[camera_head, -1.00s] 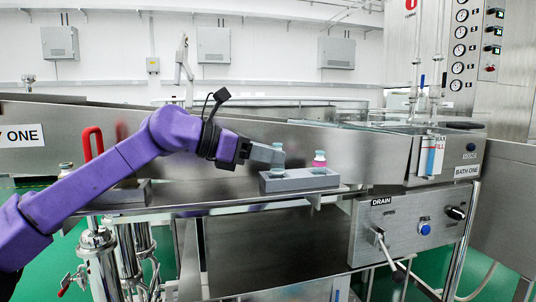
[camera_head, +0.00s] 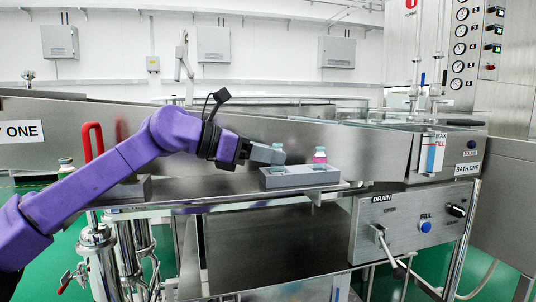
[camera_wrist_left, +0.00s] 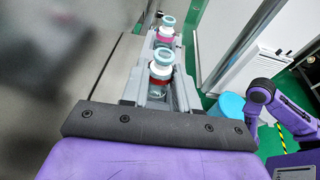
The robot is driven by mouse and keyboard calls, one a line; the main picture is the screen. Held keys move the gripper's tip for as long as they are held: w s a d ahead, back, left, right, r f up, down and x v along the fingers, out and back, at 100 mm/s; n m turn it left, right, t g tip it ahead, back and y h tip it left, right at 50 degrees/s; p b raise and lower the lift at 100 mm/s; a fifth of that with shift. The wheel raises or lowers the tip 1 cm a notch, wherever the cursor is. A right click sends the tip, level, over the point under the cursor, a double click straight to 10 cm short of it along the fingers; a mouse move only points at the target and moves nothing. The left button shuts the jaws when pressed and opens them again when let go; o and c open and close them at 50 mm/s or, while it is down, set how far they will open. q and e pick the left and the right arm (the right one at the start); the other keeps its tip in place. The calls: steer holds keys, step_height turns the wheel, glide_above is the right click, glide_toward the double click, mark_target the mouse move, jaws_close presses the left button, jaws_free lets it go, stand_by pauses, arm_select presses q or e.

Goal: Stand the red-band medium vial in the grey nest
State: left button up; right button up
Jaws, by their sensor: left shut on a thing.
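The red-band vial (camera_wrist_left: 160,66) is clear glass with a pale blue-green top; it also shows in the head view (camera_head: 278,156). My left gripper (camera_head: 272,155) is shut on it, with a finger on each side in the wrist view. The vial looks upright at the left end of the grey nest (camera_head: 300,179). Its base is hidden, so I cannot tell whether it rests on the nest's floor. A second vial with a pink band (camera_head: 320,158) stands in the nest's right end, beyond the held vial in the wrist view (camera_wrist_left: 165,36).
The nest sits on a narrow metal ledge before the steel washer wall (camera_head: 370,145). Another vial (camera_head: 65,166) stands at the far left near a red handle (camera_head: 92,141). The drain panel (camera_head: 410,225) is below right. My right arm shows partly in the wrist view.

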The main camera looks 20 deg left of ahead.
arm_select(q)
steer(key=shift+d+f+b, duration=0.1)
steer(key=shift+f+b, duration=0.45)
steer(key=shift+f, duration=0.15)
arm_select(e)
steer(key=shift+f, duration=0.6)
arm_select(q)
steer(key=o, duration=1.1)
